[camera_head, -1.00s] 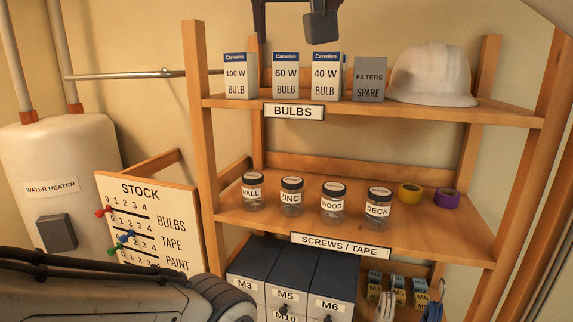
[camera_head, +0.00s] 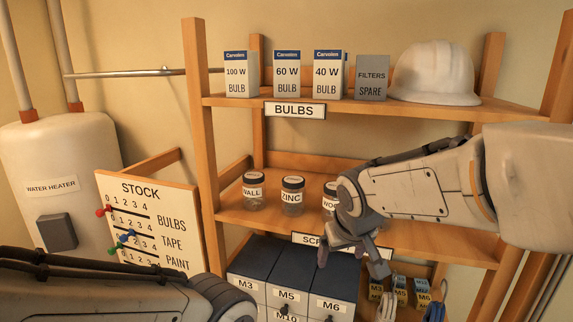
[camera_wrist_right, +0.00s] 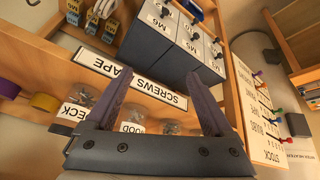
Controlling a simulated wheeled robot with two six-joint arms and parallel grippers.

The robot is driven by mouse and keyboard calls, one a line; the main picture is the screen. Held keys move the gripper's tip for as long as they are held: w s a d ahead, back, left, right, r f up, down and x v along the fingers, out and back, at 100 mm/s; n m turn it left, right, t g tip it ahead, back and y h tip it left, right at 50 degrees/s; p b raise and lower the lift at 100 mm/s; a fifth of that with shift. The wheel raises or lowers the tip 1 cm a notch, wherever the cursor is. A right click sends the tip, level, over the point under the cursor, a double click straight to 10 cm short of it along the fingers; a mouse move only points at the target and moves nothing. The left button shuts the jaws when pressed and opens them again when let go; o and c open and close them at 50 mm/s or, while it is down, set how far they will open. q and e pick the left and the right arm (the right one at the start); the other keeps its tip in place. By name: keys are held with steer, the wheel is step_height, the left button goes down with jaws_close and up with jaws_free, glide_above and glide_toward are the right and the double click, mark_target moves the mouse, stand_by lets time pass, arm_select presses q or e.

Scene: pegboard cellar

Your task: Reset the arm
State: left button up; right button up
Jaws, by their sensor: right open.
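My right arm comes in from the right in the head view and crosses in front of the middle shelf. Its gripper (camera_head: 352,264) points downward in front of the SCREWS / TAPE label. In the right wrist view the two fingers (camera_wrist_right: 162,85) are spread apart with nothing between them. My left arm (camera_head: 110,295) lies low at the left of the head view, and its gripper is out of frame.
The wooden shelf (camera_head: 400,103) holds bulb boxes (camera_head: 287,75), a FILTERS box (camera_head: 372,77) and a white helmet (camera_head: 435,75). Jars (camera_head: 292,197) stand below, the rightmost hidden by my arm. Blue drawers (camera_head: 285,270), a STOCK board (camera_head: 150,215) and a water heater (camera_head: 60,160) are near.

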steer(key=s+d+f+m+g, duration=0.1)
steer(key=s+d+f+g, duration=0.15)
steer(key=s+f, duration=0.4)
steer(key=s+d+f+m+g, duration=0.1)
steer(key=s+d+f, duration=0.3)
steer(key=s+f, duration=0.3)
steer(key=s+a+f+n+g+b, duration=0.1)
steer(key=s+a+f+n+b, duration=0.1)
steer(key=s+a+b, duration=0.3)
steer(key=s+a+f+n+g+y+b, duration=0.1)
steer(key=s+a+f+n+b, duration=0.2)
steer(key=s+a, duration=0.4)
steer(key=a+n+b, duration=0.1)
steer(key=b, duration=0.1)
steer(key=shift+f+n+b, duration=0.3)
steer(key=shift+b, duration=0.05)
